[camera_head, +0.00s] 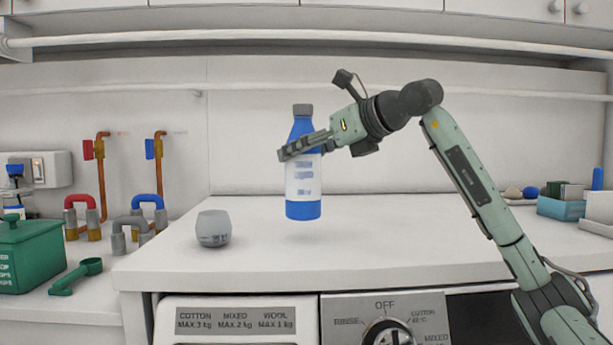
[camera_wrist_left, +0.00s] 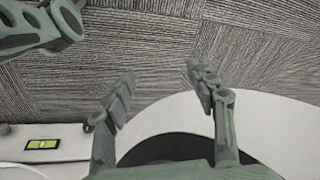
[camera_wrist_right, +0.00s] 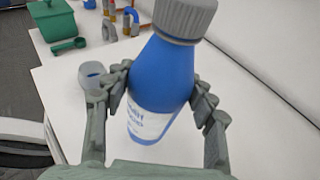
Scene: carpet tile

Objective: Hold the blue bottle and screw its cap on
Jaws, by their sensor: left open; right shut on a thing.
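The blue bottle (camera_head: 303,207) has a white label and is held upright above the white counter. A grey cap (camera_head: 303,109) sits on its neck; I cannot tell how tightly. My right gripper (camera_head: 304,146) is shut around the upper body of the bottle, below the neck. In the right wrist view the bottle (camera_wrist_right: 163,75) stands between both fingers, with the ribbed grey cap (camera_wrist_right: 185,17) at its top. My left gripper (camera_wrist_left: 158,88) is open and empty in the left wrist view, over the dark carpet floor. It is not in the head view.
A grey cup-like object (camera_head: 213,229) stands on the counter (camera_head: 390,230) left of the bottle. A green box (camera_head: 30,255), a green scoop (camera_head: 77,275) and pipes with red and blue taps are further left. A blue box (camera_head: 561,208) is at right. The middle counter is clear.

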